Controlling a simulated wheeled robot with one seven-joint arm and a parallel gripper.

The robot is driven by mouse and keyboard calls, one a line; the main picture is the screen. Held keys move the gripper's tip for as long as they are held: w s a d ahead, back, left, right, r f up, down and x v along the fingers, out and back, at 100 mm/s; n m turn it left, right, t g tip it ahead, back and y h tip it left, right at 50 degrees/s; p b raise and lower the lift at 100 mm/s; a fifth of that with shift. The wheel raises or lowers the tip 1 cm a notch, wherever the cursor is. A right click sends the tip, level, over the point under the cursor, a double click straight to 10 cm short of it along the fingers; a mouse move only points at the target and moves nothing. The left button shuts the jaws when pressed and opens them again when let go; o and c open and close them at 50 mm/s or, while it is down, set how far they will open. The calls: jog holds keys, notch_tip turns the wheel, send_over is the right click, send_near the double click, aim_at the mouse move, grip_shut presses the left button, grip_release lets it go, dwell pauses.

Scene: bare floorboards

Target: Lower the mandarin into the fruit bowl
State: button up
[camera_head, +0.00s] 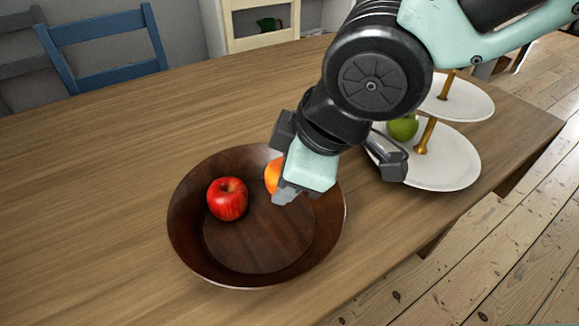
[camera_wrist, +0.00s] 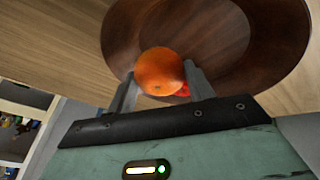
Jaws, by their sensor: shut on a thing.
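The orange mandarin (camera_head: 272,176) shows partly behind my gripper (camera_head: 285,190) in the head view. In the wrist view the mandarin (camera_wrist: 160,72) sits between the two fingers of my gripper (camera_wrist: 162,85), which is shut on it. The fruit bowl (camera_head: 190,245) is wide, dark brown wood and stands on the table. The mandarin is over the right back part of the bowl; how high above its floor I cannot tell. The bowl (camera_wrist: 270,50) also fills the upper part of the wrist view.
A red apple (camera_head: 227,199) lies in the bowl's left part. A two-tier white stand (camera_head: 455,170) with a green apple (camera_head: 403,127) is to the right, partly behind my arm. A blue chair (camera_head: 105,50) stands behind the table (camera_head: 90,200), which is clear at left.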

jog(key=shift+f+b, duration=2.25)
jog(key=shift+f, duration=0.15)
dwell(0.9)
jog(key=o, duration=1.1)
jog(key=p+v, duration=1.4)
jog(key=v, duration=0.4)
jog(key=s+d+r+m+g+h+p, duration=0.1)
jog(key=d+r+m+p, duration=0.1)
jog(key=d+m+p, duration=0.1)
jog(key=s+d+r+m+g+h+p, duration=0.1)
jog(key=d+r+m+p, duration=0.1)
jog(key=d+m+p, duration=0.1)
jog(key=s+d+r+m+g+h+p, duration=0.1)
jog(key=d+r+m+p, duration=0.1)
jog(key=d+m+p, duration=0.1)
jog(key=shift+s+d+p, duration=0.2)
jog(key=shift+d+p, duration=0.55)
jog(key=shift+d, duration=0.1)
